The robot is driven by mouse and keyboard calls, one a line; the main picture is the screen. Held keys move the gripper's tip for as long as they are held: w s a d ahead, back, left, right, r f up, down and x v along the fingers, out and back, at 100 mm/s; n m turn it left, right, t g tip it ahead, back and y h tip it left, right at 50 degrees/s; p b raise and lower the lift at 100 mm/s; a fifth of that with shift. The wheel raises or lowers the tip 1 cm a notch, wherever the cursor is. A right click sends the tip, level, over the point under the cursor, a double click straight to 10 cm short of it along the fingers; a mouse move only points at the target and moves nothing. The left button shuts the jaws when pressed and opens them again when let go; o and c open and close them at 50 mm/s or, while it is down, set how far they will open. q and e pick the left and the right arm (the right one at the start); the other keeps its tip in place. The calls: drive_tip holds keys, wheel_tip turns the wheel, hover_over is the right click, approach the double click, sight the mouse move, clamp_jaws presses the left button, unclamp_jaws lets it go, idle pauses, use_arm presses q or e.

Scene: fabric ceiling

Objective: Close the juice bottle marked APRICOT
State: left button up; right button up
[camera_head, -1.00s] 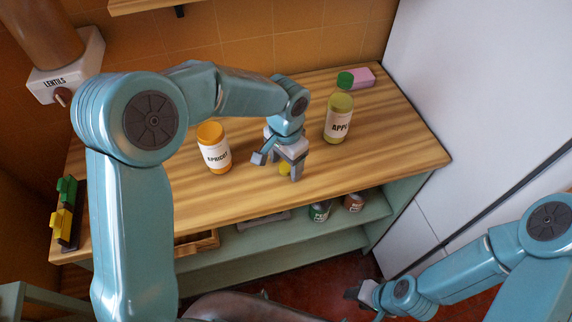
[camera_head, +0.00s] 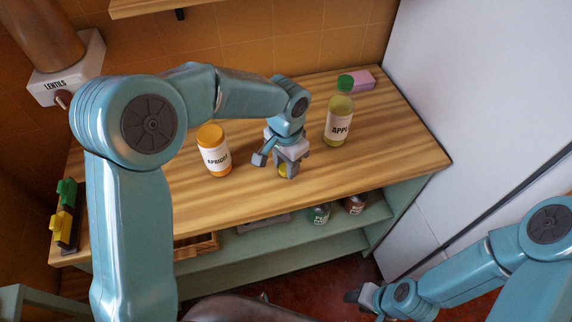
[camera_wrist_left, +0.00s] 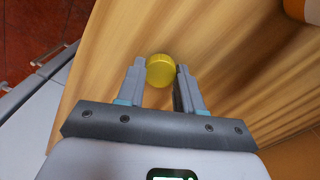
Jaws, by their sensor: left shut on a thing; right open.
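The APRICOT juice bottle (camera_head: 218,160) stands upright on the wooden counter, orange with a white label. Its top looks orange, and I cannot make out the mouth clearly. A yellow cap (camera_wrist_left: 160,70) is between the fingers of my left gripper (camera_wrist_left: 158,78), which is shut on it. In the head view this gripper (camera_head: 284,170) is low over the counter, to the right of the APRICOT bottle and apart from it; its fingers partly hide the cap. My right gripper (camera_head: 360,296) is open and empty, low at the right, away from the counter.
A green-capped bottle marked APPL, its label partly cut off (camera_head: 338,122), stands right of my left gripper. A pink block (camera_head: 360,80) lies behind it. The counter front is clear.

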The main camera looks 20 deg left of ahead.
use_arm(q)
wheel_tip(320, 180, up, 20)
drive_tip(key=shift+f+p, duration=0.25)
drive_tip(key=shift+p, duration=0.1)
drive_tip(key=a+f+n, duration=0.1)
drive_tip(key=f+n, duration=0.1)
drive_tip(key=f, duration=0.4)
drive_tip(key=s+a+f+n, duration=0.1)
drive_tip(key=a+f, duration=0.1)
drive_tip(key=f, duration=0.3)
drive_tip(key=s+a+f+n, duration=0.1)
drive_tip(key=a+f+n, duration=0.1)
drive_tip(key=f, duration=0.4)
drive_tip(key=shift+s+a+f+n, duration=0.15)
drive_tip(key=shift+s+f+n, duration=0.05)
drive_tip(key=shift+f+n, duration=0.15)
drive_tip(key=shift+s+f, duration=0.1)
drive_tip(key=shift+f, duration=0.05)
